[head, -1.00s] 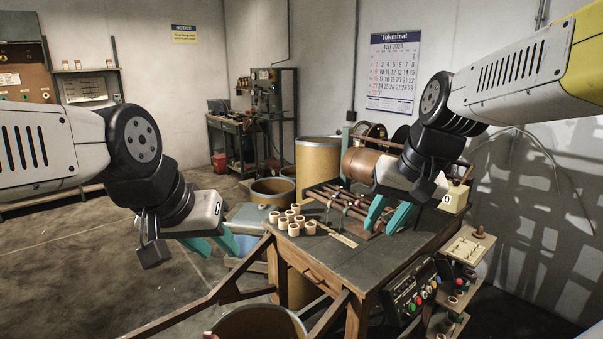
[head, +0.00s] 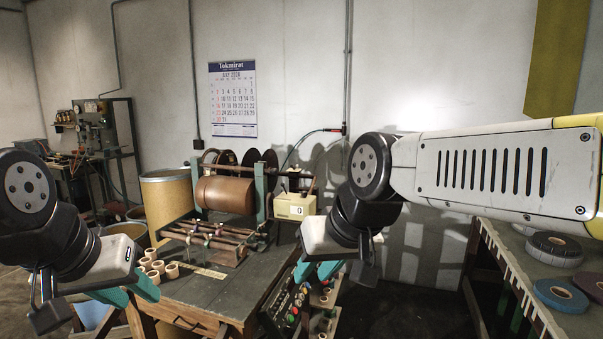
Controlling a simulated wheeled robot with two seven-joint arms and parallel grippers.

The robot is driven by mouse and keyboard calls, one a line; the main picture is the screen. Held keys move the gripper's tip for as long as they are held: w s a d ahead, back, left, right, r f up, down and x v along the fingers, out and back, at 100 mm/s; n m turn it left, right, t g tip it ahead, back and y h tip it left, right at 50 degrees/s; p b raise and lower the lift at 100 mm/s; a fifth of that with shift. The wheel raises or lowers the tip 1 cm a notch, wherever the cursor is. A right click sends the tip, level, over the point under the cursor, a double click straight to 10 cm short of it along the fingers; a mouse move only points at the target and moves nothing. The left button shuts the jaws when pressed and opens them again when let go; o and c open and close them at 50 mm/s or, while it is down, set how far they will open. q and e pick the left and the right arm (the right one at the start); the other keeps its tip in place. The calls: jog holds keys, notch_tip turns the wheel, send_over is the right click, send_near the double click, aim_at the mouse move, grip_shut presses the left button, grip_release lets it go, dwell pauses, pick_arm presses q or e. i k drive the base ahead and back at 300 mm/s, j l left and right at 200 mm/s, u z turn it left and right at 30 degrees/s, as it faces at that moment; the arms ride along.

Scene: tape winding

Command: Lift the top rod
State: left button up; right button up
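A winding machine stands at the back of the workbench (head: 240,298), with a large copper-brown roller (head: 226,194). A thin dark rod (head: 236,167) runs across the machine above the roller, between teal uprights. Several reddish-brown rods (head: 212,236) lie on a low rack in front of the roller. I cannot tell which one is meant by the top rod. My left gripper (head: 143,299) is open and empty at the bench's left front, near the cardboard cores. My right gripper (head: 312,278) is open and empty, right of the rods, in front of the control panel.
Several cardboard cores (head: 158,268) stand on the bench's left side. A cream counter box (head: 294,206) sits right of the roller. A button panel (head: 287,309) is at the bench's right side. A shelf at right holds tape rolls (head: 560,295). A drum (head: 166,205) stands behind.

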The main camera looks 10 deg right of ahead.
aim_at(274, 171)
jog(key=z, duration=0.35)
jog(key=i+l+z, duration=0.5)
jog(key=i+l, duration=0.1)
jog(key=i, duration=0.1)
